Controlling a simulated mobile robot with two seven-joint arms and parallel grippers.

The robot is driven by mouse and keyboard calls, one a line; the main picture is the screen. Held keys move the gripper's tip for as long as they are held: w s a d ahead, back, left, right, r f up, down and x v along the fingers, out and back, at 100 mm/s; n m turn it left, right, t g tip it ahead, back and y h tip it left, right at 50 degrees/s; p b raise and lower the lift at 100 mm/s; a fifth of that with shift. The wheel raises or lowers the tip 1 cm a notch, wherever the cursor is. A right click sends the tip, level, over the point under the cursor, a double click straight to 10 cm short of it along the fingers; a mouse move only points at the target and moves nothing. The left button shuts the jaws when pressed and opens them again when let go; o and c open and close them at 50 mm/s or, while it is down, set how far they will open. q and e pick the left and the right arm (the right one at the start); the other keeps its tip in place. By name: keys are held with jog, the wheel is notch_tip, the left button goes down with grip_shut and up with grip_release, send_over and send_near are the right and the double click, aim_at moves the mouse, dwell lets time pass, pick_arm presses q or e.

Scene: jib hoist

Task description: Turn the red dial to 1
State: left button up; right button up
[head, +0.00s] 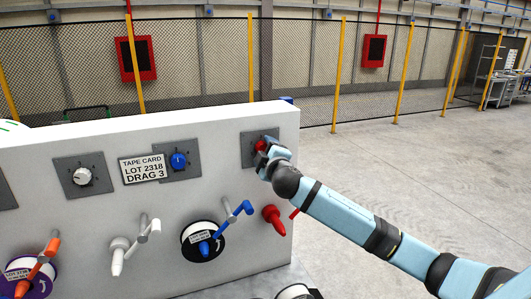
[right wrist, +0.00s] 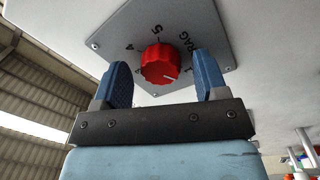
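The red dial (head: 261,146) sits on a grey plate (head: 247,151) near the upper right end of the white panel. In the right wrist view the red dial (right wrist: 158,62) has a white pointer line slanting toward the lower right of the picture. The word DRAG and some numerals, including 4 and 5, show around it; others are partly hidden. My right gripper (head: 268,160) is at the dial. In the right wrist view its blue fingers (right wrist: 160,72) are open, one on each side of the dial, with gaps showing. My left gripper is not in view.
The white panel (head: 120,215) also carries a white dial (head: 82,176), a blue dial (head: 179,161), a tape card (head: 142,169) and cranks with reels. A red handle (head: 274,218) sticks out below my right gripper. Open floor (head: 430,160) lies right of the panel.

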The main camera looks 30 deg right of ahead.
jog(key=shift+s, duration=0.1)
jog(key=b+v, duration=0.4)
jog(key=v, duration=0.9)
jog(key=shift+s, duration=0.35)
jog(key=shift+a, duration=0.15)
